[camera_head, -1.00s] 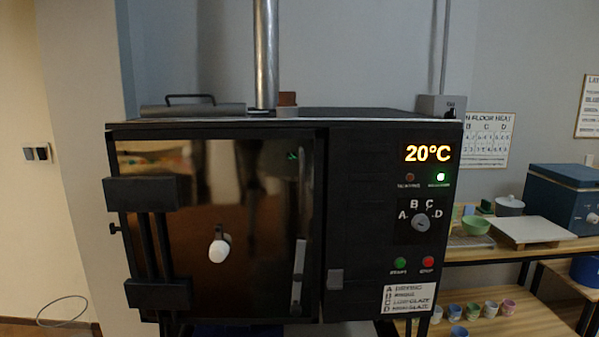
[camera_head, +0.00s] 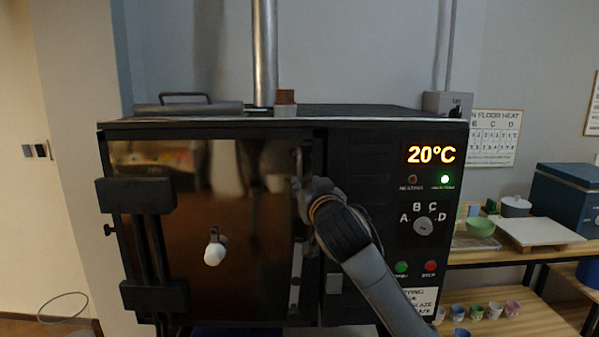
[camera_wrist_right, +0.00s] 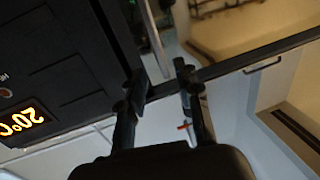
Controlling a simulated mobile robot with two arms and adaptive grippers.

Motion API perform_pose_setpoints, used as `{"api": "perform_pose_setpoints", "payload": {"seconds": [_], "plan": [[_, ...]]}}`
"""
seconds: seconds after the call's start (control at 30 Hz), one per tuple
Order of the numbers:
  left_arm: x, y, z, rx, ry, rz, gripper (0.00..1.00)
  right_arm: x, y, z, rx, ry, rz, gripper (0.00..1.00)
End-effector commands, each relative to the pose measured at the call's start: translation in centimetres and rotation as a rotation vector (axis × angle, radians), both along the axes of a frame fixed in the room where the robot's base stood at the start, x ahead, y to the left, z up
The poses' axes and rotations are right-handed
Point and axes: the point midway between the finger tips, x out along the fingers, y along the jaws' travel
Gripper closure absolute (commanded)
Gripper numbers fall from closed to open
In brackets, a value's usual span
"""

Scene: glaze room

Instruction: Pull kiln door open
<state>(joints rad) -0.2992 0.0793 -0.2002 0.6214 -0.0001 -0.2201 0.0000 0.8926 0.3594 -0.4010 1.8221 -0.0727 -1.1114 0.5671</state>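The kiln (camera_head: 350,113) is a black box, and its dark, reflective door (camera_head: 255,285) is shut. A pale upright handle (camera_head: 295,268) runs along the door's right side, and my right arm and gripper partly cover it. My right gripper (camera_head: 303,186) is in front of the handle's upper part. In the right wrist view the fingers (camera_wrist_right: 160,90) are spread apart, with a pale bar, seemingly the handle (camera_wrist_right: 153,35), just beyond the gap. I cannot tell whether they touch it. My left gripper is not in view.
The control panel (camera_head: 372,150) reads 20°C, to the right of the door. A white knob (camera_head: 214,254) sticks out of the door, and black hinge blocks (camera_head: 136,195) sit at its left. A wooden shelf (camera_head: 500,255) with bowls and cups stands at the right.

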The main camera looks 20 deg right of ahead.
Motion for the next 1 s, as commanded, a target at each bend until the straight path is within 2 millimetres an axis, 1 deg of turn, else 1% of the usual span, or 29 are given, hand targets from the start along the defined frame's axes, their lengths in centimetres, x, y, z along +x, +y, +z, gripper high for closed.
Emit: {"api": "perform_pose_setpoints", "payload": {"seconds": [0.03,0.2,0.3,0.4,0.6,0.87,0.9,0.97,1.0], "plan": [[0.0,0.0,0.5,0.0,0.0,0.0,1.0,1.2,-0.1,0.2,0.0,0.003,-0.002,0.67],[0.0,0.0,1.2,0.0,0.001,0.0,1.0,4.5,-0.4,0.3,0.0,0.002,-0.001,0.67],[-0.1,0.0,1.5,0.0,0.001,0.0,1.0,6.0,-0.5,0.2,-0.001,0.002,-0.002,0.67],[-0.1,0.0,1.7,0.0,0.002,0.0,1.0,7.1,-0.6,0.1,-0.001,0.001,-0.001,0.67],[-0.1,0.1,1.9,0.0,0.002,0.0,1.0,8.0,-0.6,0.0,0.0,-0.001,0.0,0.67],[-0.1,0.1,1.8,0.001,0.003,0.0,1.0,8.1,-0.7,0.0,0.0,0.0,0.0,0.67],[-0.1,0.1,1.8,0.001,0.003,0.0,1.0,8.1,-0.7,0.0,0.0,0.0,0.0,0.75],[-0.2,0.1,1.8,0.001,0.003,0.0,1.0,8.1,-0.7,0.0,0.0,0.0,0.0,0.87],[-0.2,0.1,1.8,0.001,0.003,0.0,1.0,8.1,-0.7,0.0,0.0,0.0,0.0,0.95]]}}
